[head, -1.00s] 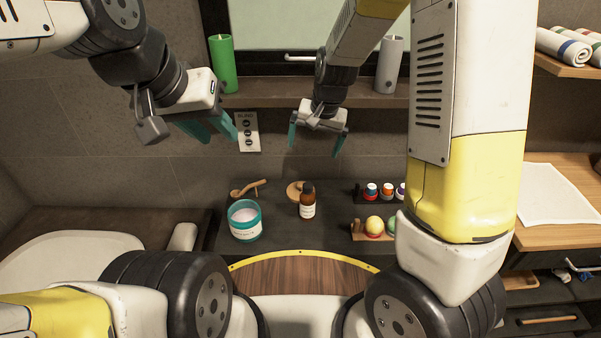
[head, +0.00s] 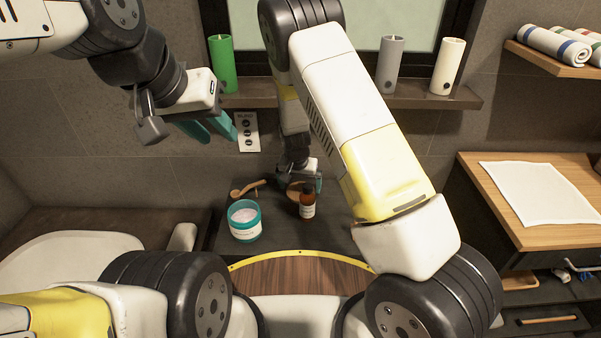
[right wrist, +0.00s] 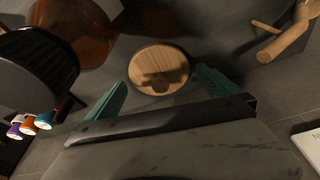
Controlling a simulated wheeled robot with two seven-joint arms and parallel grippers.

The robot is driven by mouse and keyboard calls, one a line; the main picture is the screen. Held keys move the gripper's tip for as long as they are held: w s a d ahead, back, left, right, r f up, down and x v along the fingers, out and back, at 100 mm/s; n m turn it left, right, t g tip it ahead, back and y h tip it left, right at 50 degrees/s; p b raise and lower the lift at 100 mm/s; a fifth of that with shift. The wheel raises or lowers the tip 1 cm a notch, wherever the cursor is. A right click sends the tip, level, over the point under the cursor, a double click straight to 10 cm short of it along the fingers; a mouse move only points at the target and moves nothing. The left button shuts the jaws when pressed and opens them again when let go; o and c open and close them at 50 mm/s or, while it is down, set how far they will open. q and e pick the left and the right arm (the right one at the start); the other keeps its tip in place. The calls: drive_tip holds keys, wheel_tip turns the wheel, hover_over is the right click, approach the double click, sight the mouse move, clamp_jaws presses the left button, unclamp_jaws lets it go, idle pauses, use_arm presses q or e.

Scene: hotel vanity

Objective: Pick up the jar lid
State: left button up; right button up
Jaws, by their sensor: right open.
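The jar lid is a round wooden disc (right wrist: 160,68) lying flat on the dark counter in the right wrist view. In the head view it is mostly hidden by my right gripper (head: 303,184). My right gripper is open, with its teal fingers (right wrist: 161,78) on either side of the lid in the wrist view and nothing held. I cannot tell how far above the counter the fingertips are. The open teal jar (head: 245,222) with pale contents stands to the left. My left gripper (head: 210,130) is open and empty, up in front of the wall.
An amber bottle (head: 307,203) with a dark cap stands close beside my right gripper; it looms large in the wrist view (right wrist: 75,30). Candles stand on the shelf (head: 430,97). My right arm covers the counter's right part.

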drive_tip(key=shift+x, duration=0.85)
drive_tip(key=c, duration=1.1)
drive_tip(key=shift+r, duration=0.1)
